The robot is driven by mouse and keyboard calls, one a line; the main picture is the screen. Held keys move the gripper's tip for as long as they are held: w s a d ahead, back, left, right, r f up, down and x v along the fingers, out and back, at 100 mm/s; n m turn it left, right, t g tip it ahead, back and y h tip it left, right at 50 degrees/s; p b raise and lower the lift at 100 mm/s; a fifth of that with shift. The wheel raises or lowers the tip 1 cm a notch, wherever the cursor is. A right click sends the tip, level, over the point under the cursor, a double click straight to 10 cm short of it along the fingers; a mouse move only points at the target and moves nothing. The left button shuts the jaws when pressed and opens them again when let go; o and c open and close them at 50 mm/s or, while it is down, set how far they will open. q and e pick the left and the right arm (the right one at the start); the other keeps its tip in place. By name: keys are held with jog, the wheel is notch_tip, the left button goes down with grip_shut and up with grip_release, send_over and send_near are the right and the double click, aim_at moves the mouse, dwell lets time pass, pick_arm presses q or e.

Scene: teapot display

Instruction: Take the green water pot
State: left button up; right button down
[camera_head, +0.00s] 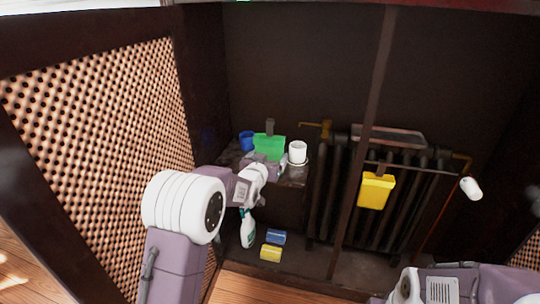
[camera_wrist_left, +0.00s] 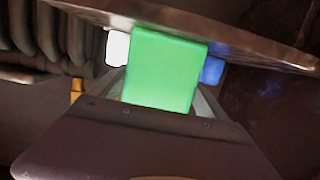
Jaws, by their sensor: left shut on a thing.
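The green water pot (camera_head: 270,146) is a bright green, boxy thing with a dark grey upright piece behind it, at the shelf in the left part of the cabinet. My left gripper (camera_head: 268,158) reaches it from the front and is shut on it. In the left wrist view the green pot (camera_wrist_left: 166,70) fills the space between the fingers, which are partly hidden behind it. I cannot tell whether the pot touches the shelf. My right arm shows only as links at the lower right; its gripper is out of view.
A blue cup (camera_head: 246,140) stands left of the pot and a white cup (camera_head: 297,152) right, on the dark shelf (camera_head: 294,182). Below are a spray bottle (camera_head: 248,230), a blue sponge (camera_head: 276,237) and a yellow sponge (camera_head: 270,253). A yellow container (camera_head: 376,190) hangs at the radiator (camera_head: 336,215).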

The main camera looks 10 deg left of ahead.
pick_arm(q)
jog(key=shift+r, duration=0.15)
jog(key=shift+r+p, duration=1.25)
jog(key=shift+r, duration=0.2)
jog(key=shift+s+f, duration=0.1)
jog(key=s+b, duration=0.1)
jog(key=s, duration=0.3)
jog(key=shift+b, duration=0.4)
jog(key=b, duration=0.2)
send_near(268, 150)
jog(key=shift+s+f, duration=0.25)
jog(key=shift+f, duration=0.25)
jog(key=shift+s+f, duration=0.25)
jog(key=shift+f, duration=0.3)
